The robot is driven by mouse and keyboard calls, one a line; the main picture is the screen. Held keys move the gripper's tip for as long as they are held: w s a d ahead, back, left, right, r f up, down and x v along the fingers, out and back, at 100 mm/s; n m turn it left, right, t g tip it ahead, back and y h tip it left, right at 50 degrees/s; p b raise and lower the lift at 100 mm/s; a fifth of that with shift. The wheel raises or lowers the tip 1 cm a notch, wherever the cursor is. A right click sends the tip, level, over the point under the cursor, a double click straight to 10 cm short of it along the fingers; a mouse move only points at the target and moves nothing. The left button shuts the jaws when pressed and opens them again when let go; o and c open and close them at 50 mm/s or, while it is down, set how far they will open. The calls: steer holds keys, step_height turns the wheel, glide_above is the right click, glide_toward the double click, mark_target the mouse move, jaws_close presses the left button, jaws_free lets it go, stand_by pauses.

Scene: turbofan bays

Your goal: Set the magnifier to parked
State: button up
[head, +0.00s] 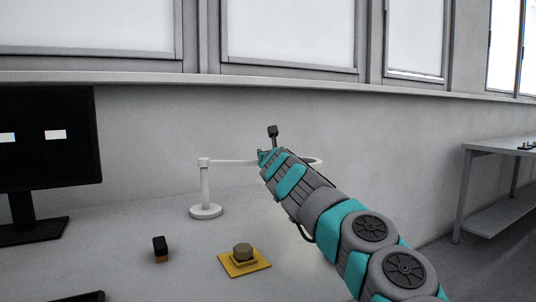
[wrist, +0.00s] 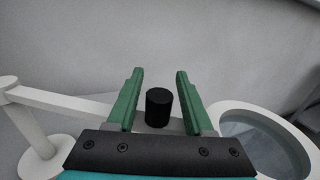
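The magnifier (head: 205,185) is a white stand on a round base on the bench, with a level arm reaching right to a ring lens. My arm hides part of its arm and ring in the head view. In the wrist view the magnifier's white arm (wrist: 62,101) comes in from the left and its ring lens (wrist: 262,135) is at the right. A black cylindrical knob (wrist: 158,107) stands between them. My gripper (wrist: 160,72) is open, its green fingers apart on either side of the knob in the picture, with gaps showing. I cannot tell how far the knob is from the fingers in depth.
A black monitor (head: 48,140) stands at the left. A small black and orange block (head: 160,249) and a yellow plate (head: 236,265) with a hexagonal knob (head: 243,251) are on the bench in front. A wall with windows is behind. Another table (head: 490,150) is at the right.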

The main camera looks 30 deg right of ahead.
steer(key=shift+o, duration=0.4)
steer(key=b+v, duration=0.2)
steer(key=v, duration=0.6)
steer(key=shift+b, duration=0.35)
